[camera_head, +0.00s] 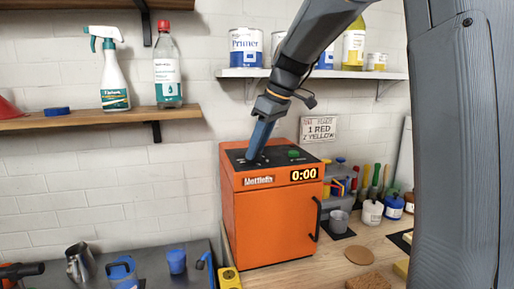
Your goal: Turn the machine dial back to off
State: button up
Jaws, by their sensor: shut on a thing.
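An orange machine (268,215) stands on the wooden bench, with a dark top panel, a green button (294,154), a lit display (304,174) reading 0:00 and a handled front door. My gripper (253,158) reaches down from the upper right to the left part of the top panel. Its fingers are shut at the panel, on what appears to be the machine's dial. The dial itself is hidden behind the fingers, so its setting cannot be read.
Wooden shelves with a spray bottle (110,75) and a clear bottle (167,70) are at left. A white shelf (236,73) with cans is behind my arm. A grey cup (339,221) and jars stand right of the machine. A yellow block (229,278) lies at its front left.

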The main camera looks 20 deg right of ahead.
jog(key=o, duration=1)
jog(key=shift+o, duration=0.2)
jog(key=shift+r, duration=0.1)
jog(key=b+v, duration=0.2)
jog(key=v, duration=0.5)
jog(key=shift+r, duration=0.35)
jog(key=shift+s, duration=0.15)
